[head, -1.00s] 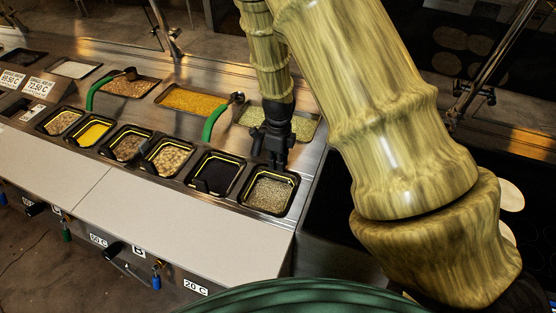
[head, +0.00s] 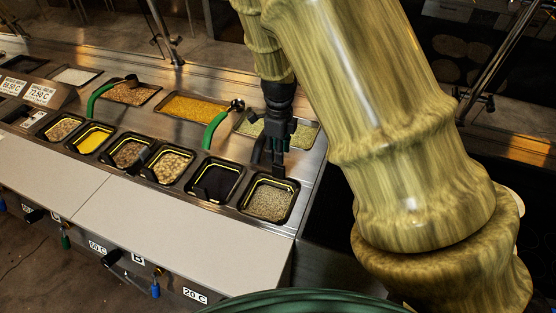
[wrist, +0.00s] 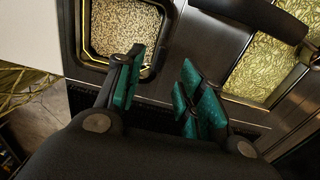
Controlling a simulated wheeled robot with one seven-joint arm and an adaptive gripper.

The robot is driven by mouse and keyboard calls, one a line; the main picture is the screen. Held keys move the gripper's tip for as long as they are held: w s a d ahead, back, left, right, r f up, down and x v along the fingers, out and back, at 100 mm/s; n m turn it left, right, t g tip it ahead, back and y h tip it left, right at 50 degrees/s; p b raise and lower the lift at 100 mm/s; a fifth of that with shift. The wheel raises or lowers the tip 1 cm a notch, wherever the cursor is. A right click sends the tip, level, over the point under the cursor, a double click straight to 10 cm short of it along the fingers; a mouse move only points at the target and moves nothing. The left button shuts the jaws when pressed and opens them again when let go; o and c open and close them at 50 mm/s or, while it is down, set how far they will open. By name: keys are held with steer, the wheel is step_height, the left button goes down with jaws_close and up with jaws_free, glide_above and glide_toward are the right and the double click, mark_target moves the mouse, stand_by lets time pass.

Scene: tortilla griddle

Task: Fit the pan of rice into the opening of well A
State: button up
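A black pan of pale grains, which looks like the rice (head: 268,203), sits at the right end of the front row of pans. Its grains also show at the top left of the wrist view (wrist: 125,25). My gripper (head: 268,168) is at the back edge of this pan, pointing down. In the wrist view my gripper (wrist: 158,88) has its green-padded fingers apart, with nothing clearly held between them. The left finger overlaps the pan's near corner; I cannot tell whether it touches. A dark pan or opening (head: 215,182) lies just left. No label for well A is readable.
Several filled pans, including a yellow one (head: 90,140), continue left along the front row. Larger pans stand behind, one with a green-handled ladle (head: 216,127). A pale, clear counter (head: 150,222) runs along the front. A dark griddle area lies right.

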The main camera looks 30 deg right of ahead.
steer(key=shift+r, duration=1.85)
